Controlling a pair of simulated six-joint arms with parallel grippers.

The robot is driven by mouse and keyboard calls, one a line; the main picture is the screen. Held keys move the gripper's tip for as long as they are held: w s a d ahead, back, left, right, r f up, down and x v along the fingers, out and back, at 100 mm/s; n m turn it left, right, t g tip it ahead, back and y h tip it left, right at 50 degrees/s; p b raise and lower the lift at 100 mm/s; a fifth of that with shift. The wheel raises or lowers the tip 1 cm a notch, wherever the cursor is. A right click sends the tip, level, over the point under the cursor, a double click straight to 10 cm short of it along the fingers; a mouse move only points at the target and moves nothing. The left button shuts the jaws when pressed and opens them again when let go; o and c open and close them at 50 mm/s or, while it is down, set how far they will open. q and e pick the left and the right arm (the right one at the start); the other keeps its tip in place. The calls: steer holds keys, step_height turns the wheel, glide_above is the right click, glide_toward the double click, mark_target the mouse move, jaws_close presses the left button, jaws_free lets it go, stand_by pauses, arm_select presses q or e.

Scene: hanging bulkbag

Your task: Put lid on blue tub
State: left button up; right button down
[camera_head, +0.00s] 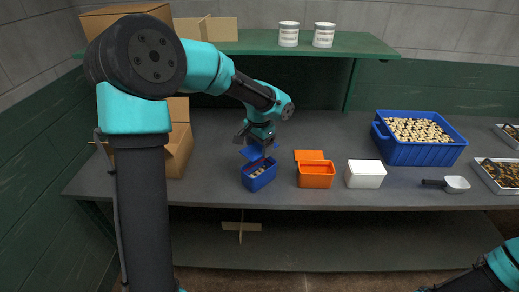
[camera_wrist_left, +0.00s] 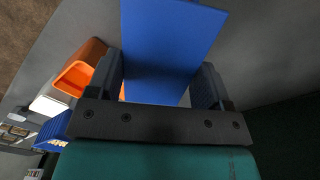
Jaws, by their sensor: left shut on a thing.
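The small blue tub (camera_head: 259,176) stands open on the grey table, with some pale contents showing inside. My left gripper (camera_head: 252,145) is shut on the flat blue lid (camera_head: 250,153) and holds it above the back of the tub, tilted. In the left wrist view the blue lid (camera_wrist_left: 170,50) sits between the two fingers of the left gripper (camera_wrist_left: 163,85). The tub is not visible in the left wrist view. Of my right arm only a part shows at the bottom right corner of the head view; its fingers cannot be made out.
An orange tub (camera_head: 316,180) with an orange lid (camera_head: 309,155) behind it and a white tub (camera_head: 365,174) stand to the right. Farther right are a large blue crate (camera_head: 420,152) of pale pieces, a scoop (camera_head: 456,184) and trays. Cardboard boxes (camera_head: 180,145) stand left. A green shelf (camera_head: 290,44) hangs above.

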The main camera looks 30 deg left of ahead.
mark_target(259, 162)
stand_by(0.4)
arm_select(q)
steer(key=shift+f, duration=3)
steer(key=shift+f, duration=0.7)
stand_by(0.7)
steer(key=o, duration=0.9)
steer(key=shift+r, duration=3.65)
